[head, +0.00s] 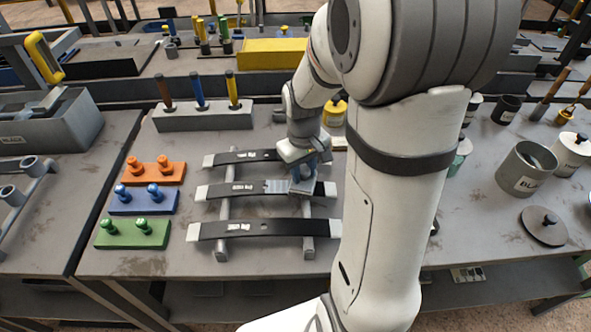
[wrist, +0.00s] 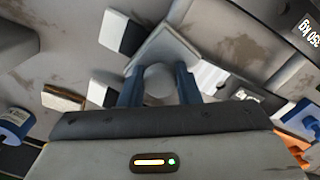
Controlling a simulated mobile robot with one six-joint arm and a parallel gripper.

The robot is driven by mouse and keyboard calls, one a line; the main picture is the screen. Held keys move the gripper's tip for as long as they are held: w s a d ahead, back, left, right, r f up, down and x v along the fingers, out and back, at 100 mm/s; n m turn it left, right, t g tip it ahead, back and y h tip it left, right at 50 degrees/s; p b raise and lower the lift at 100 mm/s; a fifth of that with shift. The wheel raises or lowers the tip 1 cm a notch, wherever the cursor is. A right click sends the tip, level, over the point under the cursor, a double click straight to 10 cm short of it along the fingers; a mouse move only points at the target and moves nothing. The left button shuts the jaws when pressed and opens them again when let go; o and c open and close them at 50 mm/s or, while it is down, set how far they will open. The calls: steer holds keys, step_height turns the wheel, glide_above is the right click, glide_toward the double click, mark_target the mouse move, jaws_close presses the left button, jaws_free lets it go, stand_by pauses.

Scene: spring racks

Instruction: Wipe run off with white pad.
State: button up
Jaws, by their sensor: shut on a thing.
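Three dark leaf springs with pale ends lie across a grey rack: a back spring (head: 245,157), a middle spring (head: 245,189) and a front spring (head: 255,229). A light grey patch (head: 278,186) shows on the middle spring; whether it is the run I cannot tell. My gripper (head: 303,174) is over the right part of the middle spring. In the wrist view, its blue fingers (wrist: 159,85) are shut on the round grey knob of the pale square pad (wrist: 172,46). The pad looks close to the spring; contact is not clear.
Orange (head: 155,173), blue (head: 142,201) and green (head: 133,233) blocks with knobs stand left of the rack. A grey holder (head: 203,119) with three handled tools stands behind. My arm hides the table right of the rack. A grey pot (head: 524,172) stands farther right.

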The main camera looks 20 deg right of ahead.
steer(key=shift+w+a+r, duration=0.1)
steer(key=shift+w+a, duration=0.15)
steer(key=shift+a, duration=0.45)
steer(key=shift+w+a+r, duration=0.1)
steer(key=shift+w+a, duration=0.1)
steer(key=shift+a, duration=0.5)
steer(key=shift+w+a, duration=0.25)
steer(key=shift+a, duration=0.45)
steer(key=shift+w+a, duration=0.2)
steer(key=shift+a, duration=0.5)
steer(key=shift+s+d+f, duration=0.1)
steer(key=shift+s+d, duration=0.2)
steer(key=shift+d, duration=0.65)
steer(key=shift+s+d+f, duration=0.1)
steer(key=shift+s+d, duration=0.25)
steer(key=shift+d, duration=0.6)
steer(key=shift+s+d+f, duration=0.1)
steer(key=shift+s+d, duration=0.2)
steer(key=shift+d, duration=0.65)
steer(key=shift+r+p, duration=2.2)
steer(key=shift+r, duration=0.9)
steer(key=shift+r+p, duration=1.2)
steer(key=shift+r, duration=0.35)
